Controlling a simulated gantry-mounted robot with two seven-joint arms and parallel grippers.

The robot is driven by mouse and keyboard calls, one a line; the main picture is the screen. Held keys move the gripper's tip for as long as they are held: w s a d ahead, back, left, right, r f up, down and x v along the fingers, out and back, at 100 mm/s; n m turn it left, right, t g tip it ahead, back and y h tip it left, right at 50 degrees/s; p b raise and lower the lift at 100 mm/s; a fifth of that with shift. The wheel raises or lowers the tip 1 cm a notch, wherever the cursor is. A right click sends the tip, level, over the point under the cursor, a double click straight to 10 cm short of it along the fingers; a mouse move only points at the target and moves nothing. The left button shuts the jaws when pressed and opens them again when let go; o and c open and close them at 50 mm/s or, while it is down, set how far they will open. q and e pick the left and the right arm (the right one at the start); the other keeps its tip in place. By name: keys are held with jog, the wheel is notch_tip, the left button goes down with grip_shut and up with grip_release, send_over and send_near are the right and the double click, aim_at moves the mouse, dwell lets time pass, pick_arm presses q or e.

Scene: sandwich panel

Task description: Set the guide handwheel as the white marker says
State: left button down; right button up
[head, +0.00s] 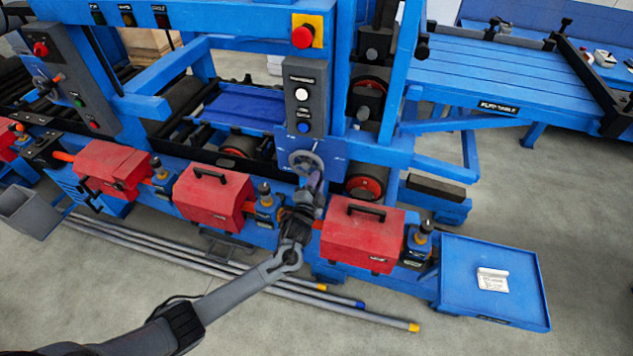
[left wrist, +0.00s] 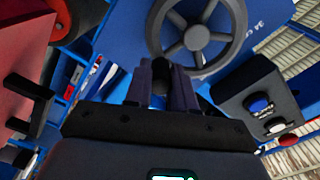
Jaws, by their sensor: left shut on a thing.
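The guide handwheel (head: 303,158) is a grey spoked wheel on the blue machine front, below the grey button box. In the left wrist view the handwheel (left wrist: 195,38) fills the top middle, cut off by the frame edge. My left gripper (head: 313,183) is at the wheel's lower right in the head view. In the left wrist view its fingers (left wrist: 161,78) are closed around the wheel's dark handle, which shows only partly between them. White lettering shows on the blue panel beside the wheel, partly cut off. A white marker cannot be made out clearly. My right gripper is not in view.
A grey button box (head: 305,96) with white and blue buttons is just above the wheel. Red boxes with black handles (head: 212,193) (head: 361,236) stand on either side below. A blue tray (head: 490,302) holding a white card is at the lower right. Long rods lie on the floor.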

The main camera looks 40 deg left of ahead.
pick_arm(q)
jog(key=shift+f, duration=0.15)
jog(key=c, duration=0.9)
grip_release()
jog(key=shift+c, duration=0.2)
jog(key=v, duration=1)
jog(key=shift+s, duration=0.35)
jog(key=shift+d, duration=0.15)
